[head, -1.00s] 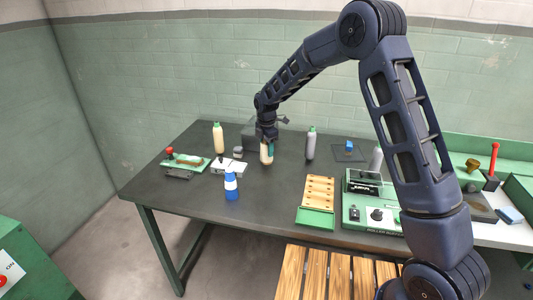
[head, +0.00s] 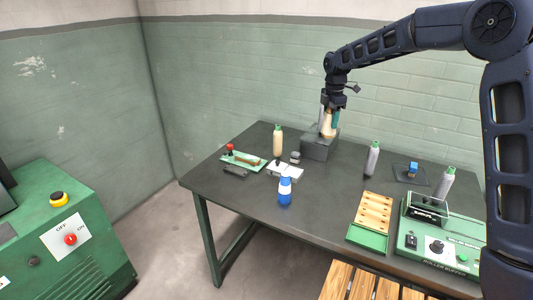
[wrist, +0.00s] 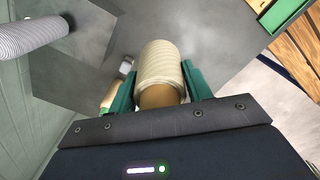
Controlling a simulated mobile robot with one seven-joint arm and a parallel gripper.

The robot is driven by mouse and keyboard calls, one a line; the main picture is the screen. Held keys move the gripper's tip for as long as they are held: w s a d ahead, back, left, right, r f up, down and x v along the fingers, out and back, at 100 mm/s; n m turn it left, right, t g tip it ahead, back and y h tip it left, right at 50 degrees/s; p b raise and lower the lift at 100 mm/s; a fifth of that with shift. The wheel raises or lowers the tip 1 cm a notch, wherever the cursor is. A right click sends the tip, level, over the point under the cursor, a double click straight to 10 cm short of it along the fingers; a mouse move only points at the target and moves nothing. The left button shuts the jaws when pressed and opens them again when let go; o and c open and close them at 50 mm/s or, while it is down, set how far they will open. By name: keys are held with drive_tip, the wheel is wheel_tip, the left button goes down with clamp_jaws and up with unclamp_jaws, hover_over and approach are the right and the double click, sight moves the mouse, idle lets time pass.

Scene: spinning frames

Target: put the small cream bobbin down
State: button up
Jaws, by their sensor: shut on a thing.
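My gripper (head: 328,110) is shut on a small cream bobbin (head: 327,126), held upright at the height of the grey box's top. In the wrist view the ribbed cream bobbin (wrist: 160,62) sits between the green fingertips, on a tan core. The grey box (head: 319,149) stands at the table's back, below the bobbin in the head view; I cannot tell whether they touch. Another cream bobbin (head: 278,142) with a green top stands upright on the table to the left. A grey ribbed bobbin (wrist: 28,37) shows at the upper left of the wrist view.
Grey bobbins (head: 373,159) and (head: 444,184), a wooden rack (head: 374,212) and a green machine (head: 440,240) are to the right. Small tools lie at left. The table's middle (head: 325,190) is clear.

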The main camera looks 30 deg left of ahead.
drive_tip(key=s+a, duration=0.8)
drive_tip(key=a, duration=0.5)
drive_tip(key=s+a, duration=0.8)
drive_tip(key=a, duration=0.5)
drive_tip(key=s+a, duration=0.9)
drive_tip(key=a, duration=0.3)
drive_tip(key=f, duration=1.9)
drive_tip(key=shift+w+a+f, duration=0.1)
drive_tip(key=shift+a+f, duration=0.15)
drive_tip(key=shift+f, duration=0.15)
drive_tip(key=shift+f, duration=0.15)
drive_tip(key=o, duration=1.1)
